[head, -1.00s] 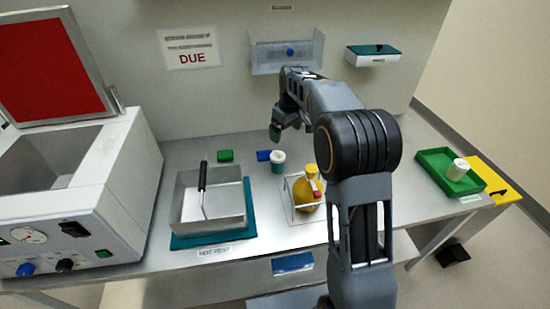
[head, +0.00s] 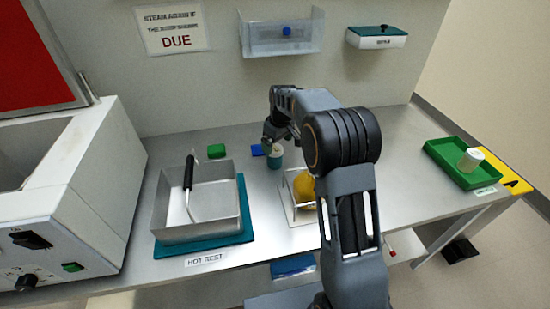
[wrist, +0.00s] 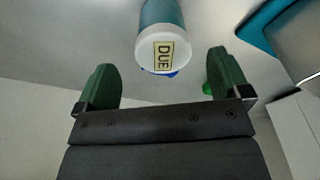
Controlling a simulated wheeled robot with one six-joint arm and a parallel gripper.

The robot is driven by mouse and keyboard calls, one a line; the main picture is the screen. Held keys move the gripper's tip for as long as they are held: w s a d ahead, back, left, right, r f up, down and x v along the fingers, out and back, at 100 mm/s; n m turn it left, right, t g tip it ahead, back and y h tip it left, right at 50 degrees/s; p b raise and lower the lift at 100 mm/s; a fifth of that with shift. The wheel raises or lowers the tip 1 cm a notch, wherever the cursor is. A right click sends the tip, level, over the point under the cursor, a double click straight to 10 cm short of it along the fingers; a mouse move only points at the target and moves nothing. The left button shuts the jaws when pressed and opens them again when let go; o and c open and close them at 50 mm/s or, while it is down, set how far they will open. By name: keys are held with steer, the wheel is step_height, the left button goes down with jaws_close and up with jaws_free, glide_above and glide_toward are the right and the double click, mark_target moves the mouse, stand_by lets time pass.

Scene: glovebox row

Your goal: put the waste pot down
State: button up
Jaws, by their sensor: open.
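A small teal pot (head: 275,157) with a white lid stands upright on the bench, left of the yellow bottle. In the wrist view the pot's white lid (wrist: 162,50) carries a yellow label reading DUE. My gripper (head: 269,138) is open and empty close to this pot at its upper left. In the wrist view the pot lies beyond and between the two green fingers of my gripper (wrist: 163,80), with a gap on each side. A whitish pot (head: 471,159) stands in the green tray (head: 440,155) at right. Neither pot shows a readable waste mark.
A metal pan (head: 165,210) with a black-handled tool (head: 188,175) sits on a teal mat (head: 242,228). A yellow bottle (head: 305,190) stands in a holder, partly behind my arm. Bare bench lies between bottle and tray.

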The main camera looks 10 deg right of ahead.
mark_target(275, 155)
steer(key=shift+w+a+f, duration=0.15)
steer(key=shift+a+f, duration=0.05)
steer(key=shift+f, duration=1.5)
steer(key=shift+w+a+f, duration=0.1)
steer(key=shift+a+f, duration=0.05)
steer(key=shift+f, duration=1.55)
steer(key=c, duration=1)
steer(key=shift+c, duration=0.8)
steer(key=shift+r, duration=0.15)
